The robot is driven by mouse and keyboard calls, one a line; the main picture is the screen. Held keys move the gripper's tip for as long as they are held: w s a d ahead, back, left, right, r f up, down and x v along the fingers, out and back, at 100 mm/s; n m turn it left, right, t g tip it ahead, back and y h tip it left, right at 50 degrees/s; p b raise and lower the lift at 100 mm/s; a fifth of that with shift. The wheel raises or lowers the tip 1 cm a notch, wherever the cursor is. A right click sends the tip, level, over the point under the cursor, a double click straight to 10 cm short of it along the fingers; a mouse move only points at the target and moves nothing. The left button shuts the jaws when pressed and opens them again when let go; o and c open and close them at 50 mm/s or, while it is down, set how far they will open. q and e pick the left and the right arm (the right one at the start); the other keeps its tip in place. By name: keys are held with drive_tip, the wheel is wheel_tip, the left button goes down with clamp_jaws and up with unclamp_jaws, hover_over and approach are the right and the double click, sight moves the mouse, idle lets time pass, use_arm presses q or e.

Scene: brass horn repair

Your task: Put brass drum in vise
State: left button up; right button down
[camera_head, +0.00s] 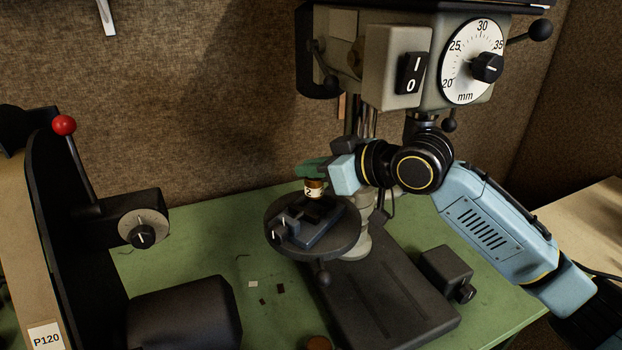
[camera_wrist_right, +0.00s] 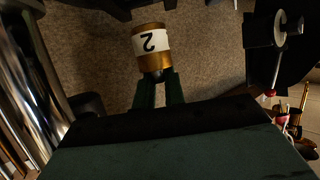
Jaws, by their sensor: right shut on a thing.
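The brass drum (camera_head: 314,188) is a small brass cylinder with a white label marked 2; it also shows in the right wrist view (camera_wrist_right: 152,60). My right gripper (camera_head: 313,174) comes in from the right with its dark green fingers shut on the drum's dark end, seen in the right wrist view (camera_wrist_right: 158,85). The drum hangs below the fingers, label upright. The dark vise (camera_head: 310,226) sits on the drill press's round table. The drum is over the vise's back part; I cannot tell whether it touches the jaws. My left gripper is out of view.
The drill press head (camera_head: 395,65) overhangs my right arm. The round table (camera_head: 347,240) stands above a dark base (camera_head: 390,305). A belt sander (camera_head: 60,220) with a red-knobbed lever stands left. A dark block (camera_head: 445,267) and small scraps lie on the green bench (camera_head: 185,265).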

sight(312, 183)
drive_tip(key=shift+w+a, duration=0.15)
drive_tip(key=shift+a, duration=0.1)
drive_tip(key=shift+f, duration=1.75)
drive_tip(key=c, duration=1.5)
unclamp_jaws()
drive_tip(key=shift+f, duration=0.15)
drive_tip(key=shift+d+r, duration=0.1)
drive_tip(key=shift+r, duration=0.1)
drive_tip(key=v, duration=1.2)
drive_tip(key=shift+b, duration=0.3)
